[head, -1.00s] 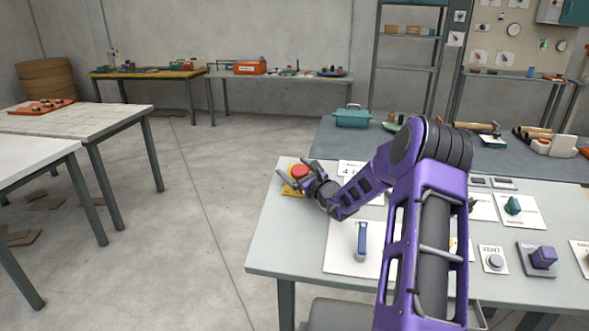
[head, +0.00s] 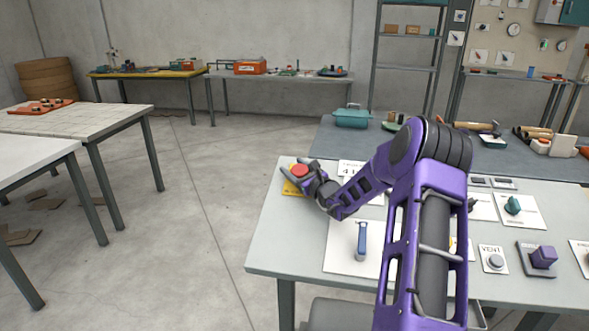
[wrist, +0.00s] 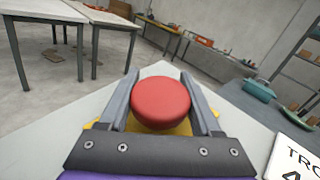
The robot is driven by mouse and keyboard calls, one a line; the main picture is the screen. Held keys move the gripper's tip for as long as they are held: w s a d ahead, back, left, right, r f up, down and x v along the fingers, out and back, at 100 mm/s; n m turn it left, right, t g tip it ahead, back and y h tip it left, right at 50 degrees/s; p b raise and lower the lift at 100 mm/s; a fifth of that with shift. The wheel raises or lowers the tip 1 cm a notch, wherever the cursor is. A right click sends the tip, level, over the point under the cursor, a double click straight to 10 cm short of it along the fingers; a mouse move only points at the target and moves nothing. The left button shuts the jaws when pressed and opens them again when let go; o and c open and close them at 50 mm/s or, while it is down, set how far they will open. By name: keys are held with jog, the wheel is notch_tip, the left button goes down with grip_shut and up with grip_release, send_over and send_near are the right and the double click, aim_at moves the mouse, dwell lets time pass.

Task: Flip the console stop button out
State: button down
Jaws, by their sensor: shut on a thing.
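The stop button is a round red mushroom cap (head: 300,170) on a yellow base (head: 291,188) at the left back corner of the console table. In the wrist view the red cap (wrist: 161,102) sits between the two grey fingers of my gripper (wrist: 161,92). My gripper (head: 302,173) reaches it from the right and is shut on the cap, one finger on each side. The yellow base (wrist: 180,128) shows only in part under the cap and fingers. The stem under the cap is hidden.
The grey console table (head: 290,240) also bears a blue-handled lever (head: 361,241), a VENT button (head: 495,261), a purple knob (head: 543,257) and a green knob (head: 513,205). A white label card (wrist: 296,160) stands right of the button. Open floor lies to the left.

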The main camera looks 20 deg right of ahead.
jog(key=shift+s+a+r, duration=0.1)
jog(key=shift+r, duration=0.55)
jog(key=shift+c, duration=0.4)
grip_release()
jog(key=shift+s, duration=0.1)
jog(key=s+d, duration=0.1)
jog(key=s, duration=0.4)
jog(key=s+d, duration=0.1)
jog(key=s, duration=1.1)
jog(key=shift+s+d+b, duration=0.1)
jog(key=shift+d+b, duration=0.2)
jog(key=shift+d, duration=0.1)
jog(key=shift+a, duration=0.1)
